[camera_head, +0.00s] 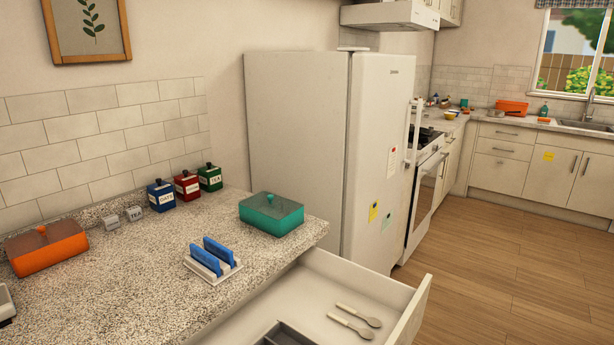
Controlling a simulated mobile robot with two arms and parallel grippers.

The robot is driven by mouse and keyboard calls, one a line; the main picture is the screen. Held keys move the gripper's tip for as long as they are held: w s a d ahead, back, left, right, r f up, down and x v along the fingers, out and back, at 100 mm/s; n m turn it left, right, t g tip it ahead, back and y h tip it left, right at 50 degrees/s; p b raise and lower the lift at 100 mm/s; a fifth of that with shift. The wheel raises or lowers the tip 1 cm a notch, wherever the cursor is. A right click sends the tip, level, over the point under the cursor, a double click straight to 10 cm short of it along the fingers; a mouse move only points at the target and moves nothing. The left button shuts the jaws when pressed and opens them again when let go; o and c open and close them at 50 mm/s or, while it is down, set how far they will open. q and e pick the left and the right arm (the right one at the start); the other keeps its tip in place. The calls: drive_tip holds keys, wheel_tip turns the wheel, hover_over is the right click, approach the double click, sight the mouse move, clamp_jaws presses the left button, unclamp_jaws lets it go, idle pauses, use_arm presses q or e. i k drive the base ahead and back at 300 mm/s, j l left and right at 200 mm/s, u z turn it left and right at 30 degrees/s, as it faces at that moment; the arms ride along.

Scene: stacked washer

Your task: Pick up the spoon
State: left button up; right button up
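Two pale spoons lie side by side in the open drawer (310,300) below the counter. The upper spoon (374,322) and the lower spoon (365,333) both have their bowls toward the right. They lie flat on the drawer's light bottom, close to its front panel. I cannot tell which of the two the task means. Neither of my grippers shows in this view.
A dark tray (285,335) sits in the drawer left of the spoons. The speckled counter (130,285) holds a teal box (271,222), a rack with blue pieces (212,263), an orange box (47,255) and canisters. A white fridge (300,140) stands behind. The wooden floor at right is clear.

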sight(374, 322)
drive_tip(key=l+u, duration=0.1)
drive_tip(key=u, duration=0.8)
drive_tip(key=l+u, duration=0.4)
drive_tip(key=l, duration=0.2)
drive_tip(key=l+u, duration=0.4)
drive_tip(key=l, duration=0.15)
drive_tip(key=k+l+u, duration=0.2)
drive_tip(key=l+u, duration=0.2)
drive_tip(key=l, duration=0.15)
